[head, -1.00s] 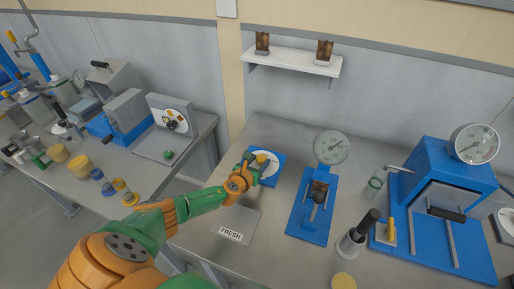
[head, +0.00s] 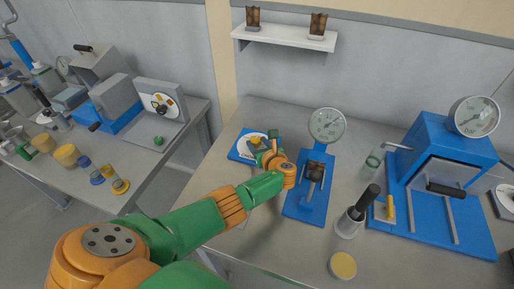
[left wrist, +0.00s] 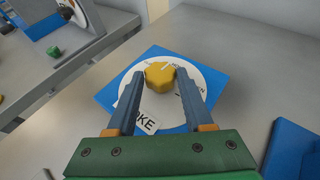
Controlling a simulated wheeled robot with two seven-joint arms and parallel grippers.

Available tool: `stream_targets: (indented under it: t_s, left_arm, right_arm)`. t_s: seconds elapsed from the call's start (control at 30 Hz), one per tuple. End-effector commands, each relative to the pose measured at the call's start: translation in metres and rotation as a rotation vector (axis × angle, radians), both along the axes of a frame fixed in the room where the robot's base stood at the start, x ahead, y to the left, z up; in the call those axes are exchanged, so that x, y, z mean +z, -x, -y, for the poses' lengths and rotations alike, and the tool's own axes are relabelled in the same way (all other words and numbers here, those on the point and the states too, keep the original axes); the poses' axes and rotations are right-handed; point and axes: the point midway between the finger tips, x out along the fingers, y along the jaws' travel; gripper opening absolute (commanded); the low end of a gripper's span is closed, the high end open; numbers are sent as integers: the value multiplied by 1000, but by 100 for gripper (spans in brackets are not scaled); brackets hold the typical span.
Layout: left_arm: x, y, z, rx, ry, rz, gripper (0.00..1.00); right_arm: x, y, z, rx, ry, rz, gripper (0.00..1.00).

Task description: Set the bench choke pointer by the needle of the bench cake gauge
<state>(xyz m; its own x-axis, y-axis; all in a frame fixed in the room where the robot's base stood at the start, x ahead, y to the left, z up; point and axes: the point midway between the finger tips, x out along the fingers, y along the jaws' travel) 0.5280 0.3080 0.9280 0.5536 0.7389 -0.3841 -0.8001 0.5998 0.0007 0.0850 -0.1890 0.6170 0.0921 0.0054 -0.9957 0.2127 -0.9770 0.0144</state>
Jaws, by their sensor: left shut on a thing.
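The bench choke is a blue plate (left wrist: 118,93) with a white dial disc (left wrist: 204,84) and a yellow faceted knob (left wrist: 160,77) at its middle. It also shows in the head view as a blue plate (head: 236,154). My left gripper (left wrist: 161,80) is shut on the knob, one finger on each side. A white label ending in "KE" is partly hidden by the left finger. The pointer's exact direction is hard to tell. A round gauge (head: 327,126) stands on a blue stand just right of the choke; its needle appears to point up and right. My right gripper is not in view.
A blue press (head: 448,150) with a second round gauge (head: 474,116) stands at the right. A dark-handled pestle in a metal cup (head: 350,222) and a yellow-topped round thing (head: 343,265) are near the front. A wall shelf (head: 285,37) is above.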

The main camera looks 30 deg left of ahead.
Motion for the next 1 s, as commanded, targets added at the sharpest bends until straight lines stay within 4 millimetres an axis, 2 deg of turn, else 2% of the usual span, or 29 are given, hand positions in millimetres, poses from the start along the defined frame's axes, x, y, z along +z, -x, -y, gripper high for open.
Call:
stream_targets:
  t_s: [0.13,0.6,0.63,0.73,1.0]
  left_arm:
    - [1,-2,0,26,-3,4,0]
    - [4,-2,-1,38,-6,6,0]
    - [4,-2,-1,38,-6,6,54]
    - [3,-2,0,38,-6,6,81]
    - [2,-1,0,38,-3,3,82]
  right_arm:
    - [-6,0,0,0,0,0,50]
    - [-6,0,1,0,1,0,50]
    - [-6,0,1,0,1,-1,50]
    - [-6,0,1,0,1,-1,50]
    - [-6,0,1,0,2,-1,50]
